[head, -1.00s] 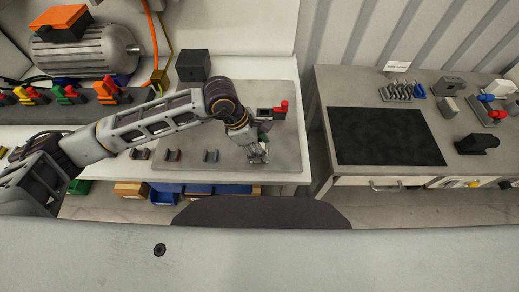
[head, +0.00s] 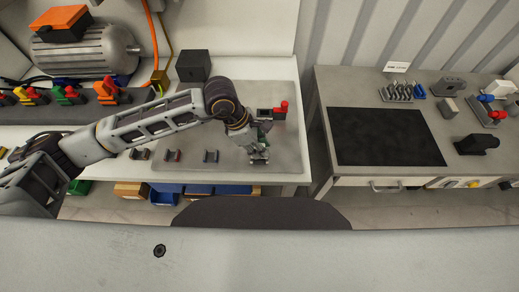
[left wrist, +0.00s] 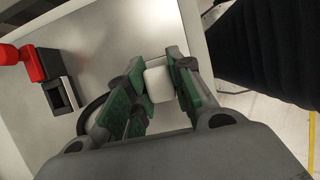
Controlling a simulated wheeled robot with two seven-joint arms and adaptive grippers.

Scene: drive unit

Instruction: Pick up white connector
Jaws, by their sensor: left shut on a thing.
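The white connector (left wrist: 158,82) is a small pale block between the fingers of my left gripper in the left wrist view. My left gripper (left wrist: 152,88) has green-padded fingers and is shut on it. In the head view my left gripper (head: 259,156) is low over the right part of the grey plate (head: 190,176), near its front edge. The connector is mostly hidden by the fingers there. My right gripper does not show in any view.
A dark connector with a red lever (head: 280,109) stands on the plate just behind my left gripper. Several small holders (head: 211,156) lie to its left. A black box (head: 193,65) stands at the back. A second table with a black mat (head: 385,136) is to the right, past a gap.

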